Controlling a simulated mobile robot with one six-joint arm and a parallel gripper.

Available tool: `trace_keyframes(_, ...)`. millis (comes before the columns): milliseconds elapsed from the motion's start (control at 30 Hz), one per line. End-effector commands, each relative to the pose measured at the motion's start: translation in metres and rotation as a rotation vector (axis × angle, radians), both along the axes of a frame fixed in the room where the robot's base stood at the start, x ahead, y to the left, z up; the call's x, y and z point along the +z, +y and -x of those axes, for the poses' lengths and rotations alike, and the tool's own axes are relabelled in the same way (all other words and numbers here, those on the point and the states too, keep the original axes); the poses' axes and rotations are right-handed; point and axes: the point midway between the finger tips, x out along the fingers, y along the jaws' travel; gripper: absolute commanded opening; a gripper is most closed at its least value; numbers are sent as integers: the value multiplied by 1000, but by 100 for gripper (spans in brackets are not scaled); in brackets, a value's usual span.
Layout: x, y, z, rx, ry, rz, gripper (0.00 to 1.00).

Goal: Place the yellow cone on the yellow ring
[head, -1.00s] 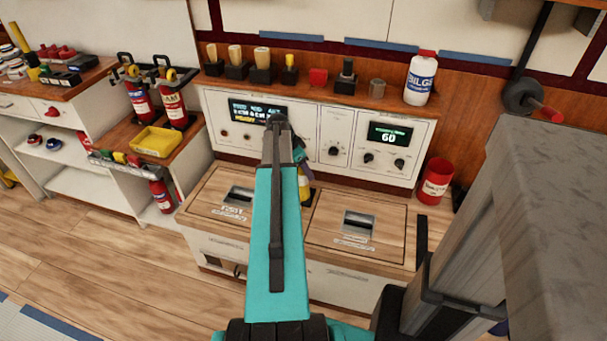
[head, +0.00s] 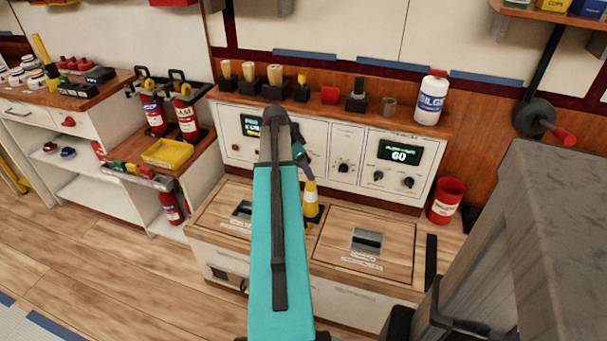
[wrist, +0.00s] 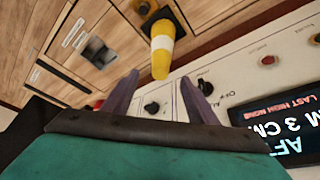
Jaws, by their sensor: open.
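The yellow cone (head: 311,200) has a pale band and a dark square base. It stands upright on the wooden counter in front of the control panel. In the wrist view the cone (wrist: 162,45) points its tip toward my gripper (wrist: 159,78). My gripper is open and empty, its two dark fingers apart, with the cone's tip just beyond or near the fingertips. In the head view my gripper (head: 305,160) is partly hidden by my arm, close above the cone.
The control panel (head: 343,158) rises right behind the cone. A hatch with a recessed handle (head: 367,240) is to its right. A red can (head: 446,200) stands at the counter's right. A yellow tray (head: 168,153) and fire extinguishers (head: 187,118) are at the left.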

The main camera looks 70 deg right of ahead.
Motion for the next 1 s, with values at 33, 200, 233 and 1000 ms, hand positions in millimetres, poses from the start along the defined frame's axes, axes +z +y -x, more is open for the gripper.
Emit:
trace_keyframes(33, 0, 0, 0, 0, 0, 0, 53)
trace_keyframes(200, 0, 0, 0, 0, 0, 0, 53)
trace_keyframes(233, 0, 0, 0, 0, 0, 0, 53)
trace_keyframes(1000, -40, 37, -43, 149, 21, -63, 53)
